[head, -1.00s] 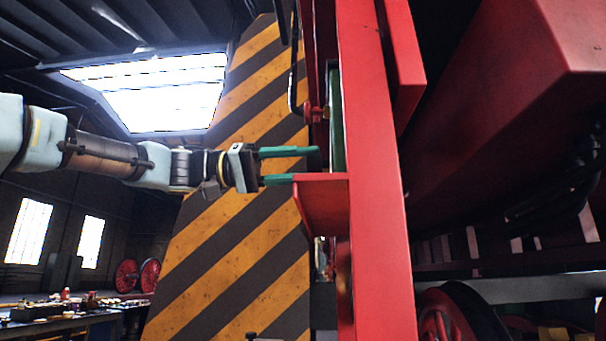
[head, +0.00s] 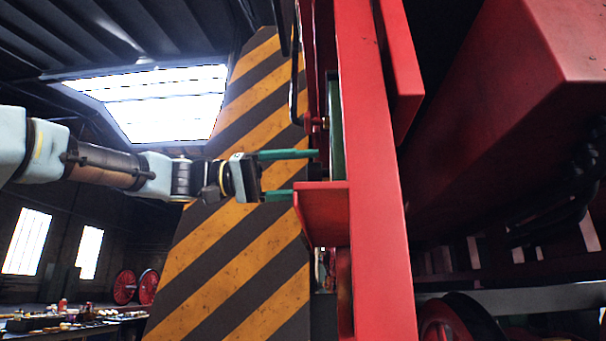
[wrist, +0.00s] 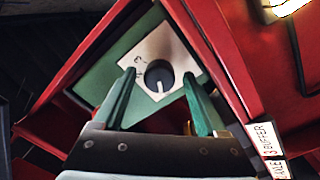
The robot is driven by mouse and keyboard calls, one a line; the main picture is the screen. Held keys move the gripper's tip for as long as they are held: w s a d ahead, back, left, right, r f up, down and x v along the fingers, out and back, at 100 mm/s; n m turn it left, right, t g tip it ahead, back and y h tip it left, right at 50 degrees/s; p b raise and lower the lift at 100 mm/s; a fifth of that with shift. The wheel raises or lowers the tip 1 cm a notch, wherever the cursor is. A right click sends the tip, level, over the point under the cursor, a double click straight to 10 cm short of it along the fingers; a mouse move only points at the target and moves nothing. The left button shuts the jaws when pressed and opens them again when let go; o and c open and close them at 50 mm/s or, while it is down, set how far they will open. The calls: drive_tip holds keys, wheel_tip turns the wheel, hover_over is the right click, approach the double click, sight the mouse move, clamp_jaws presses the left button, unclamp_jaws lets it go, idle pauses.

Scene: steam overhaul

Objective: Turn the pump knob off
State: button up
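The pump knob (wrist: 159,77) is a dark round dial with a white pointer line, set on a pale plate (wrist: 178,50) on a green panel (wrist: 118,72), in the wrist view. The pointer runs toward the lower edge of the picture. My gripper (wrist: 160,88) is open, with one green finger on each side of the knob as seen there. I cannot tell how far the fingertips are from it. In the head view my gripper (head: 303,174) reaches right toward the red frame, and the knob is hidden behind it.
A red upright (head: 370,190) and a red bracket (head: 322,212) stand close around my fingers. A black and orange striped board (head: 240,240) rises behind. A white label reading "3 BUFFER" (wrist: 265,140) shows at the right in the wrist view. A cluttered bench (head: 80,322) is far left.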

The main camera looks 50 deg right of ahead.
drive_tip(key=b+v, duration=0.3)
drive_tip(key=v, duration=0.7)
drive_tip(key=shift+w+a, duration=0.2)
drive_tip(key=shift+w, duration=0.1)
